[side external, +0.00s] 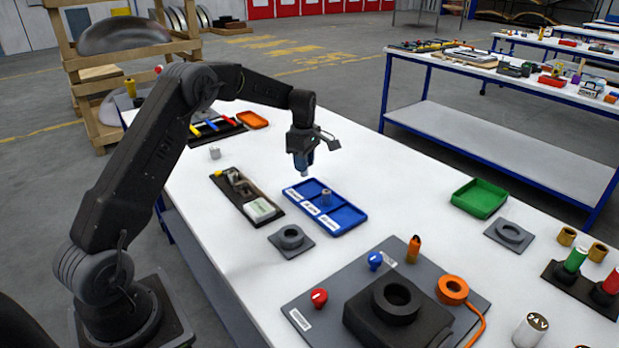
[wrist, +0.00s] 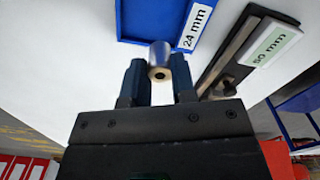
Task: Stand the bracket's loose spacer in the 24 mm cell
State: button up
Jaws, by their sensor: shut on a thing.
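My gripper (side external: 304,163) is shut on a small silver cylindrical spacer (wrist: 159,55) with a hole in its end. In the side view the spacer (side external: 305,173) hangs upright above the far end of the blue tray (side external: 347,225). In the wrist view the spacer overlaps the edge of the tray (wrist: 118,20), beside a "24 mm" label (wrist: 195,27). The dark bracket board (side external: 222,184) lies left of the tray; its card (wrist: 270,47) reads "50 mm" in the wrist view.
A grey ring block (side external: 291,239) sits in front of the tray. A grey panel (side external: 310,300) with knobs and a black ring housing (side external: 395,310) is nearer. A green tray (side external: 480,198) stands to the right. White table is clear between the blue and green trays.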

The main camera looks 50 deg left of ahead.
jog(key=shift+w+d+f, duration=0.45)
jog(key=shift+w+d, duration=0.05)
jog(key=shift+w, duration=0.05)
jog(key=shift+f, duration=2)
jog(key=shift+f, duration=0.15)
jog(key=o, duration=0.9)
